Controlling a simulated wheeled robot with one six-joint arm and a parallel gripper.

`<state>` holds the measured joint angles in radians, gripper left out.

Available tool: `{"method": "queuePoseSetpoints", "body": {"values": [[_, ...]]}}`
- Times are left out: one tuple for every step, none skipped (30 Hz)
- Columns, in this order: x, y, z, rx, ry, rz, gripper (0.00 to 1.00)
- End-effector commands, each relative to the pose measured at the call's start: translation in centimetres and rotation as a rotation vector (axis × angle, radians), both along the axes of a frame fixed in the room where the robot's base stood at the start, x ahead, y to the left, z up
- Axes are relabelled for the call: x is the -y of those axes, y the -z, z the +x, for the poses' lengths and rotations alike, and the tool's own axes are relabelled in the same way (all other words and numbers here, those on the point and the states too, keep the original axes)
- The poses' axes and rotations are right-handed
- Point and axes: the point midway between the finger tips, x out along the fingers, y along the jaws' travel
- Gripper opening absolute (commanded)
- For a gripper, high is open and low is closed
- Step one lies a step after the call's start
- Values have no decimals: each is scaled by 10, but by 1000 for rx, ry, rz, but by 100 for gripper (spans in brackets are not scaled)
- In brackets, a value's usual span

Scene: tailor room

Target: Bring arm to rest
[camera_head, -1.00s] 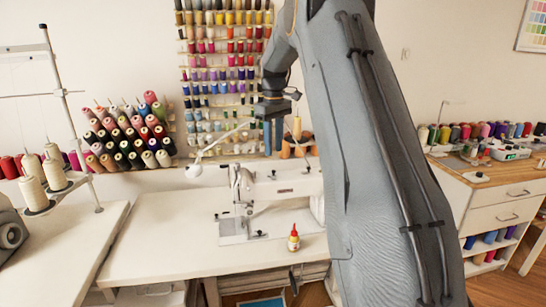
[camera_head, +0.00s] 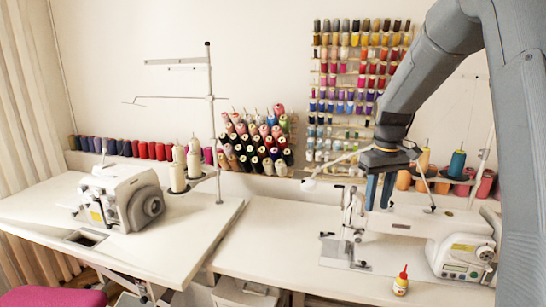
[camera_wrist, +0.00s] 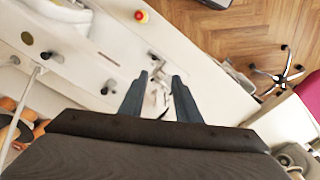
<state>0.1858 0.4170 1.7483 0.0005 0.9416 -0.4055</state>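My gripper (camera_head: 379,192) points down in the head view, in front of the upper arm of the right sewing machine (camera_head: 402,222). I cannot tell how far it is from the machine. In the wrist view my gripper (camera_wrist: 160,78) shows two blue-grey fingers spread apart with nothing held between them. My arm rises along the right side of the head view, bent over at the top. It hides part of the wall and of the table's right end.
A white table (camera_head: 290,270) carries the right machine and a small red-capped bottle (camera_head: 401,281). A second sewing machine (camera_head: 122,197) stands on the left table (camera_head: 175,250). A thread stand (camera_head: 212,130) rises between them. A pink seat (camera_head: 52,297) is at lower left.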

Motion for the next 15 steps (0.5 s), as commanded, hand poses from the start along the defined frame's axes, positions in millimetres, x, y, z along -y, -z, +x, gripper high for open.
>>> {"method": "queuePoseSetpoints", "body": {"values": [[-17,7,-22,3,14,1,30],[-25,12,-36,6,28,1,30],[-36,19,-53,11,45,2,30],[-44,24,-67,16,59,2,30],[-51,29,-81,20,73,4,30],[-61,36,-100,25,90,5,30],[-68,41,-115,28,104,6,30],[-74,46,-129,31,115,8,30],[-81,52,-148,35,132,9,30],[-86,57,-162,38,144,10,30],[-90,61,-175,40,154,12,30],[-95,66,-191,43,167,13,30],[-98,70,-202,45,176,14,30],[-101,73,-211,47,183,16,30],[-103,76,-222,49,192,16,30]]}}
